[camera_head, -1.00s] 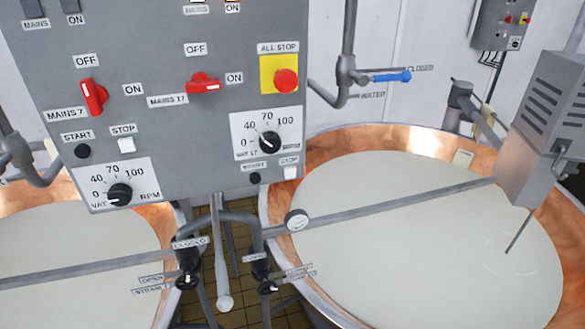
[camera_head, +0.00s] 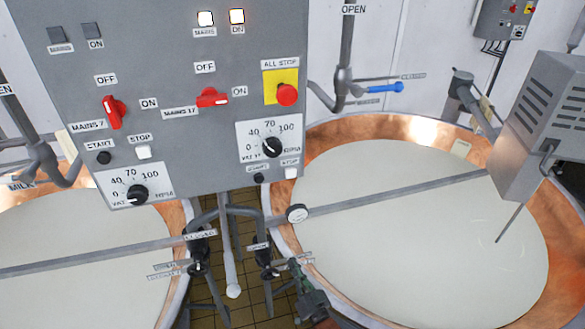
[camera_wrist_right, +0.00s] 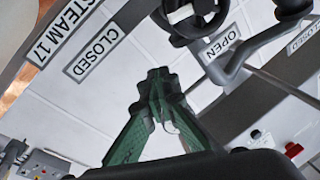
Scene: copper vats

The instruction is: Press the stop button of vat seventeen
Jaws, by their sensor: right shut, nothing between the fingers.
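The stop button of vat seventeen (camera_head: 291,173) is a small white square at the lower right corner of the grey panel (camera_head: 200,60), under a STOP label. The black start button (camera_head: 258,179) is to its left. The vat seventeen speed dial (camera_head: 272,147) is just above. My right gripper (camera_head: 293,264) is low in the head view, below the panel and the button, in front of the right vat's rim. It is empty, with its green fingers closed together, and also shows in the right wrist view (camera_wrist_right: 158,78). My left gripper is out of view.
A red all-stop knob (camera_head: 287,95) on a yellow plate and the red Mains 17 switch (camera_head: 212,97) are higher on the panel. Two lamps (camera_head: 237,16) are lit. Pipes and valve handles (camera_head: 263,255) stand beside my right gripper. The right copper vat (camera_head: 350,128) holds white liquid.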

